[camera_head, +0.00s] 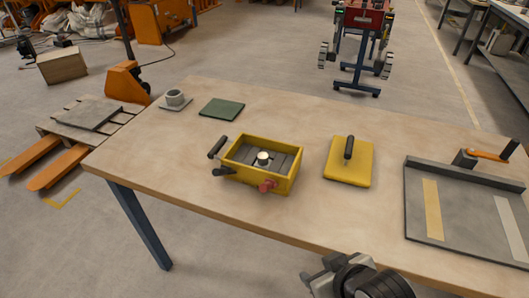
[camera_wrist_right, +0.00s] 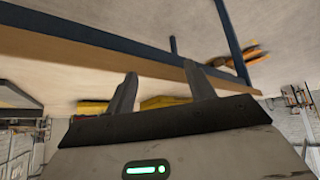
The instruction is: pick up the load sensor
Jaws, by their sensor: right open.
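A yellow open box (camera_head: 292,180) with black handles and a red knob stands mid-table. A small round pale-topped piece (camera_head: 263,158) sits inside it on dark grey slats. A grey cylinder (camera_head: 175,97) stands on a small grey pad at the back left of the table. I cannot tell which of these two is the load sensor. My right gripper (camera_head: 325,270) is at the table's front edge, apart from both. Its fingers are open and empty in the right wrist view (camera_wrist_right: 161,85). My left gripper is out of view.
The wooden table (camera_head: 190,195) also holds a dark green pad (camera_head: 222,109), a yellow block with a black handle (camera_head: 347,170) and, at right, a grey tray (camera_head: 470,238). The front left and back middle of the tabletop are clear.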

